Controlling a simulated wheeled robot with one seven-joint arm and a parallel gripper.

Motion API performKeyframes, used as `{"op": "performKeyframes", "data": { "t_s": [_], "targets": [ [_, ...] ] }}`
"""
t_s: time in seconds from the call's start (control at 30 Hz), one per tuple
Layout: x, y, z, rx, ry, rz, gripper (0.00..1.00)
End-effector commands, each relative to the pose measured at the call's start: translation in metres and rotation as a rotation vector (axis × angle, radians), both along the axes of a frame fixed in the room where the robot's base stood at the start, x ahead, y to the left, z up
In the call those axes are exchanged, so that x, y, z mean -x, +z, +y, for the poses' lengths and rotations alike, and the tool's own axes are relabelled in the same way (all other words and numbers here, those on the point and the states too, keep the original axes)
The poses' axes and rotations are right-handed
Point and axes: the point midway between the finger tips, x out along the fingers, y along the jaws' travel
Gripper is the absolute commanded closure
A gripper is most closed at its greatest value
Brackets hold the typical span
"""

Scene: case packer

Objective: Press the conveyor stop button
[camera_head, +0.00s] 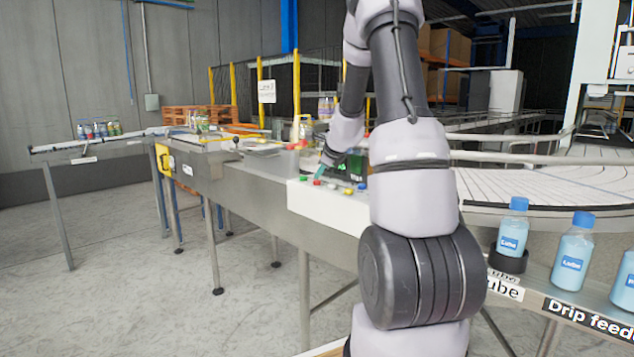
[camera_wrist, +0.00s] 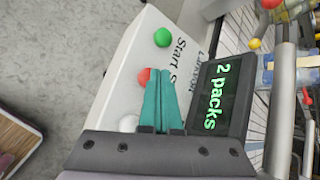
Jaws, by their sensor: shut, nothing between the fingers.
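A white control panel (camera_head: 318,202) is fixed to the side of the conveyor; it also shows in the wrist view (camera_wrist: 122,75). It bears a green button (camera_wrist: 162,37), a red button (camera_wrist: 143,77) and a white button (camera_wrist: 128,123). The lettering reads "Start" and then an "S", the rest hidden by my fingers. My gripper (camera_wrist: 160,74) has teal fingers, shut and empty. Its tips overlap the red button's right side in the wrist view; I cannot tell whether they touch it. In the head view my gripper (camera_head: 322,171) is low over the panel.
A dark display (camera_wrist: 220,97) reading "2 packs" stands on the panel beside my fingers. Yellow posts (camera_head: 297,85) stand behind the line. The floor at left (camera_head: 120,270) is clear.

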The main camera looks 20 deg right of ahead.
Motion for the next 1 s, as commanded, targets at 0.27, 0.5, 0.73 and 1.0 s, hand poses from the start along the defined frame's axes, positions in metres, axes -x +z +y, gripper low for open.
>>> {"op": "performKeyframes", "data": {
  "t_s": [0.27,0.5,0.73,1.0],
  "targets": [
    [0.0,0.012,-0.001,0.0,-0.002,-0.001,1.0],
    [0.0,0.012,-0.001,0.0,-0.002,-0.001,1.0],
    [-0.001,0.025,0.0,0.001,0.001,-0.004,1.0],
    [-0.001,0.052,0.0,0.001,0.001,-0.004,1.0]
  ]
}}
